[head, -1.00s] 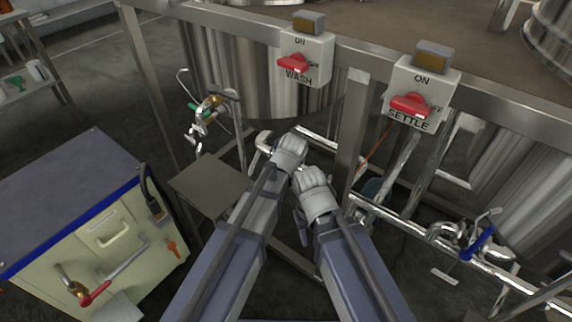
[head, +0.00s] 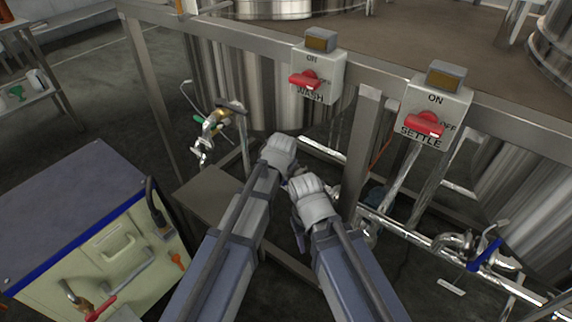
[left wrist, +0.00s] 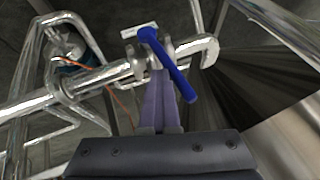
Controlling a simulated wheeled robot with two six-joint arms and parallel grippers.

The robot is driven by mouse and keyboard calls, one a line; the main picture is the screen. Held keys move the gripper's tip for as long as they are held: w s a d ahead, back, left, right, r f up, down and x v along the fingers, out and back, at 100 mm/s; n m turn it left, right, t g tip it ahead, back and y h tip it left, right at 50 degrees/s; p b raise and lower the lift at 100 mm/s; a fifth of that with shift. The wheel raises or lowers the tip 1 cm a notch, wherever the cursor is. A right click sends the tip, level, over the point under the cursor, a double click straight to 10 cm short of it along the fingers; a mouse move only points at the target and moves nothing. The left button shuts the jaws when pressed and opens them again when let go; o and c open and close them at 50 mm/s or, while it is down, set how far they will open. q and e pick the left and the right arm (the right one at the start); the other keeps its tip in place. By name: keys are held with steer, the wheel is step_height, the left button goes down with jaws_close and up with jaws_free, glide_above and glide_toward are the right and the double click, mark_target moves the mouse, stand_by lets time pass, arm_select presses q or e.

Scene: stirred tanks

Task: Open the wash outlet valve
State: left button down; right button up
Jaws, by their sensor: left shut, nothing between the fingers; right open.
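The wash outlet valve has a blue lever (left wrist: 168,65) on a shiny steel pipe in the left wrist view. In the head view this valve is hidden behind my arms, below the WASH switch box (head: 318,72). My left gripper (left wrist: 162,74) is shut and empty, its purple fingers pointing at the valve and overlapping the lever in the picture. I cannot tell whether they touch it. In the head view my left gripper (head: 279,155) is beside my right gripper (head: 311,203), which is open and a little nearer; its fingers are mostly hidden.
A SETTLE switch box (head: 436,112) is on the frame to the right, and another blue-handled valve (head: 484,254) is below it. A cream cabinet (head: 110,245) stands at the left. A grey plate (head: 215,190) is beside my left arm. Steel frame posts (head: 362,150) are close to my grippers.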

arm_select(q)
steer(key=w+a+n+g+h, duration=0.1)
steer(key=w+a+g+h, duration=0.1)
steer(key=w+a, duration=0.2)
steer(key=shift+a+f+h, duration=0.3)
steer(key=shift+a, duration=0.45)
stand_by(0.4)
steer(key=s+a, duration=0.2)
steer(key=s, duration=0.1)
steer(key=s+a+p, duration=0.1)
steer(key=s+a, duration=0.1)
steer(key=s, duration=0.2)
steer(key=s+a+r, duration=0.1)
steer(key=s+a, duration=0.1)
steer(key=s, duration=0.1)
steer(key=shift+s+a, duration=0.3)
steer(key=shift+s, duration=0.1)
